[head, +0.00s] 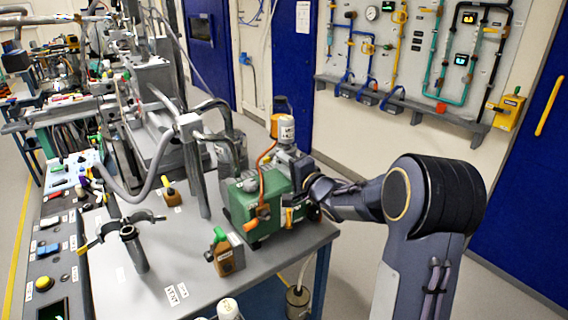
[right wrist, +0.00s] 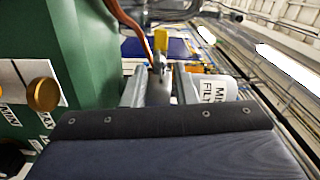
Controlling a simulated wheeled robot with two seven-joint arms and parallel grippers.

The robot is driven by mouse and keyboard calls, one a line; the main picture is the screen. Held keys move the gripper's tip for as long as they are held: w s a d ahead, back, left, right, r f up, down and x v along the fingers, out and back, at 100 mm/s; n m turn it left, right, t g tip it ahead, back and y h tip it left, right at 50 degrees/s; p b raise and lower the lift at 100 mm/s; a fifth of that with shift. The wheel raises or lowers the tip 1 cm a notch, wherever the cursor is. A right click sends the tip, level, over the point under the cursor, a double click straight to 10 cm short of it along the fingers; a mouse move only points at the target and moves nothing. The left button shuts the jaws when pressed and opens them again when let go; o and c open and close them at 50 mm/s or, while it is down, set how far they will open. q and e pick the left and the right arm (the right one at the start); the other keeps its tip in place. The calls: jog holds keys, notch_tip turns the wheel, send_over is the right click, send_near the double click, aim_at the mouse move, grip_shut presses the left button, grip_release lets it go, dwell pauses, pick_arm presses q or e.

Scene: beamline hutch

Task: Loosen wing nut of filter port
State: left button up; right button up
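A green pump box (head: 262,205) stands at the right end of the grey bench. A pale filter canister (head: 286,130) sits on top at its rear; its label, partly reading "FILT", shows in the right wrist view (right wrist: 222,88). My right gripper (head: 298,200) is at the box's right side. In the right wrist view its two fingers (right wrist: 160,90) stand apart on either side of a dark grey round part (right wrist: 158,88). I cannot tell whether they touch it. The wing nut is not clearly visible. My left gripper is out of view.
A copper-coloured tube (right wrist: 130,25) runs close above the fingers. A brass knob (right wrist: 42,94) sits on the green face. Floor is open to the right.

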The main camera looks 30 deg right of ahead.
grip_shut()
dwell(0.5)
jog(key=n+b, duration=0.1)
jog(key=n, duration=0.2)
jog(key=shift+b, duration=0.3)
jog(key=n+b, duration=0.2)
jog(key=n, duration=0.2)
jog(key=n+b, duration=0.1)
jog(key=n, duration=0.3)
jog(key=shift+a+r+n+b, duration=0.1)
jog(key=shift+a+n+b, duration=0.05)
jog(key=shift+n+b, duration=0.25)
jog(key=shift+r+n+b, duration=0.1)
jog(key=shift+n+b, duration=0.5)
jog(key=shift+n, duration=1.1)
